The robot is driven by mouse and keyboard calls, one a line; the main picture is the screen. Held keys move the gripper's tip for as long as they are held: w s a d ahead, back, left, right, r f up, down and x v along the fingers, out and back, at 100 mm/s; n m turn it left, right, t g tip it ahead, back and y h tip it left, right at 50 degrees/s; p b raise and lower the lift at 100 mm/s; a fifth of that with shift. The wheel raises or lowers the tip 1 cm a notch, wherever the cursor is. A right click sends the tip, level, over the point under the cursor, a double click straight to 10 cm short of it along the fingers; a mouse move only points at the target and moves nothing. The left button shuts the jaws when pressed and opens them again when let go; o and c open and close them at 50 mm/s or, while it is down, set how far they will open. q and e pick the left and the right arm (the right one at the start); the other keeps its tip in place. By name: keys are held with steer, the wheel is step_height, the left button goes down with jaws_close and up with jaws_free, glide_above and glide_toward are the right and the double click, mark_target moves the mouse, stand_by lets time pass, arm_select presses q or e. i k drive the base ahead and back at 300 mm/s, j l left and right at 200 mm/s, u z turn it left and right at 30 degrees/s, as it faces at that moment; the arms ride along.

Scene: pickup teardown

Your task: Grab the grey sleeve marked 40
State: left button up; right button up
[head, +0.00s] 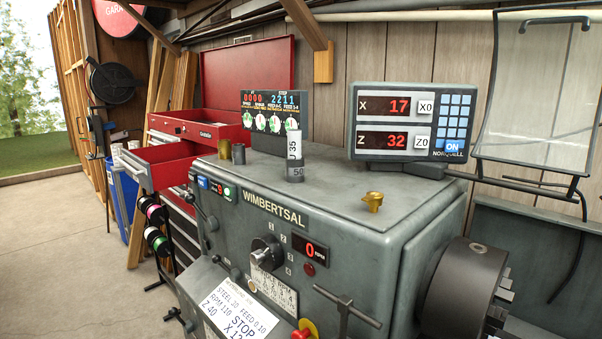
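No sleeve with a readable 40 shows in the head view. A dark grey cylinder (295,173) marked 50 stands upright on the lathe's headstock top. A white cylinder (295,145) marked 35 stands on it. Farther left, a small grey cylinder (238,154) stands near the back left edge of the top, with no mark that I can read. A brownish cylinder (224,149) stands just left of it. Neither of my grippers is in view.
The grey-green headstock top (330,205) is mostly clear. A brass piece (373,201) sits at its right. A readout (410,122) and a control box (275,118) stand at the back. A red tool chest (160,140) with an open drawer is at left. The chuck (465,290) juts out lower right.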

mark_target(238, 149)
steer(key=j+z, duration=0.1)
steer(key=z, duration=0.65)
steer(key=j+z, duration=0.65)
steer(key=j, duration=0.15)
steer(key=j+z, duration=0.35)
steer(key=i+j, duration=0.05)
